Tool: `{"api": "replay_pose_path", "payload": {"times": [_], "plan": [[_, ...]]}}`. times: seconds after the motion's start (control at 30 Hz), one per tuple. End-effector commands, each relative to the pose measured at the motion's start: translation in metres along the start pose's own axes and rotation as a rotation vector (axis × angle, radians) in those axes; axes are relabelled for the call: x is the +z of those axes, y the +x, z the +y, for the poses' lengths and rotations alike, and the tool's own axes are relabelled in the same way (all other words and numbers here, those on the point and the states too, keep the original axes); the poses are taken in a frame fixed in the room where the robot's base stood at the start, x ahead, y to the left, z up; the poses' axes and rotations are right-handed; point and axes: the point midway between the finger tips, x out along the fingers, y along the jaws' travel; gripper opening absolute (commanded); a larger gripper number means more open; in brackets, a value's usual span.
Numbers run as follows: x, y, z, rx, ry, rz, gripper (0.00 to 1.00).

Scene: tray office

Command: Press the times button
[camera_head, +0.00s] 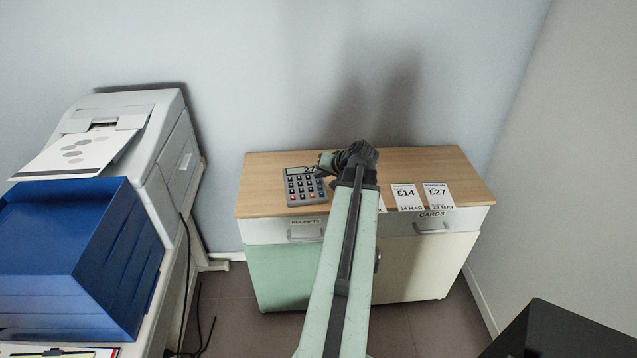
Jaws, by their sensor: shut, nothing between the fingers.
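A grey calculator (304,187) lies on the wooden top of a low cabinet, left of its middle. Its display reads "27", perhaps partly covered. Its keys are dark, with some red and blue ones; the symbols are too small to read, so I cannot tell which is the times button. My gripper (325,163) is shut and empty at the calculator's upper right corner. It hides part of that side, and I cannot tell whether it touches a key. My arm reaches up from the bottom middle of the view.
The cabinet (462,178) has drawers labelled RECEIPTS (306,230) and CARDS (432,220). A printer (150,130) and blue tray unit (75,260) stand left. A black object (560,335) is lower right.

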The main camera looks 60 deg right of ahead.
Motion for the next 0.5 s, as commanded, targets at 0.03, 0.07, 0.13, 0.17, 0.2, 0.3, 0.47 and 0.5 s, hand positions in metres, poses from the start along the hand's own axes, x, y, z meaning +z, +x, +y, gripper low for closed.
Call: {"api": "replay_pose_path", "payload": {"times": [0.03, 0.07, 0.13, 0.17, 0.2, 0.3, 0.47, 0.5], "plan": [[-0.0001, -0.0001, 0.0001, 0.000, 0.000, 0.000, 0.00], [-0.0001, -0.0001, 0.0002, 0.000, 0.000, 0.000, 0.00], [-0.0001, -0.0001, 0.0002, 0.000, 0.000, 0.000, 0.00], [-0.0001, -0.0001, 0.0003, 0.000, 0.000, 0.000, 0.00], [-0.0001, -0.0001, 0.0003, 0.000, 0.000, 0.000, 0.00], [0.0009, 0.0014, 0.0014, 0.000, 0.000, 0.000, 0.00], [0.0041, 0.0066, 0.0045, 0.000, 0.000, 0.000, 0.00], [0.0044, 0.0071, 0.0048, 0.000, 0.000, 0.001, 0.00]]}}
